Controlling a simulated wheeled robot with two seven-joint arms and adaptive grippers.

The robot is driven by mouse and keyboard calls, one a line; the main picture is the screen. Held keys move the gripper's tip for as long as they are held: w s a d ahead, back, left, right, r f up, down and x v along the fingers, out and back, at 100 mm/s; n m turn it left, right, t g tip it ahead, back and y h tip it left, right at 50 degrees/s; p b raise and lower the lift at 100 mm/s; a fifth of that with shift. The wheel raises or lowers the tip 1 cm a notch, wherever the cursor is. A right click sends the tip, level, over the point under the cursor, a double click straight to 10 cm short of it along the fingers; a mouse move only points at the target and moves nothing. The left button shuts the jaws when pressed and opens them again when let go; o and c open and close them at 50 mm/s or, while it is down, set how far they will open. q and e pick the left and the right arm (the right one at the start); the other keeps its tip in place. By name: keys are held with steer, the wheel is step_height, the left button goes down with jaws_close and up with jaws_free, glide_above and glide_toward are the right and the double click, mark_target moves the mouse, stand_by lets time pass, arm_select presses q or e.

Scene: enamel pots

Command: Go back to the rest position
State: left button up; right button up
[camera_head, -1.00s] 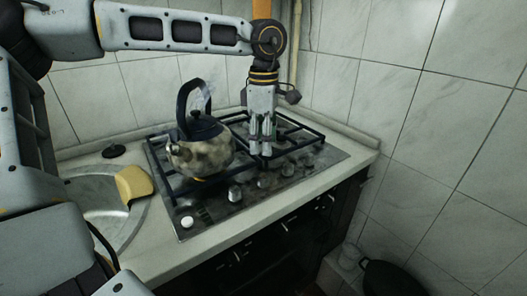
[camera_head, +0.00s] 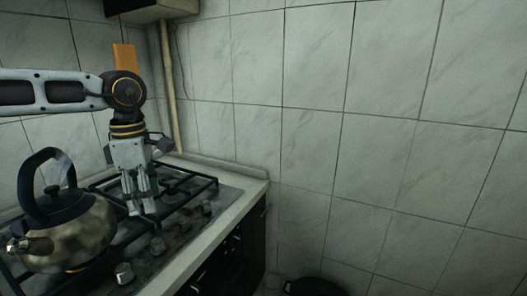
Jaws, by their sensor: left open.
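My left gripper (camera_head: 141,205) points down over the stove (camera_head: 229,192), with its two fingers apart and nothing between them. It is to the right of a stained enamel kettle (camera_head: 72,236) with a dark lid and a tall dark handle. The gripper and kettle look apart. The kettle stands upright on the left part of the stove grate, its spout toward the lower left. My left arm comes in from the left edge above the kettle. My right gripper is not in view.
Several knobs (camera_head: 124,273) line the stove's front edge. Tiled walls (camera_head: 330,110) close off the back and right. A pale pipe (camera_head: 171,90) runs up the corner. A dark pot (camera_head: 314,286) sits low at the bottom edge. The air right of the counter is free.

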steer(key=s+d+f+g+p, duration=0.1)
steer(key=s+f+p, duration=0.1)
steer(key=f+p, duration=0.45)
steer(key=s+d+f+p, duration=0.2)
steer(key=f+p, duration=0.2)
steer(key=p, duration=0.5)
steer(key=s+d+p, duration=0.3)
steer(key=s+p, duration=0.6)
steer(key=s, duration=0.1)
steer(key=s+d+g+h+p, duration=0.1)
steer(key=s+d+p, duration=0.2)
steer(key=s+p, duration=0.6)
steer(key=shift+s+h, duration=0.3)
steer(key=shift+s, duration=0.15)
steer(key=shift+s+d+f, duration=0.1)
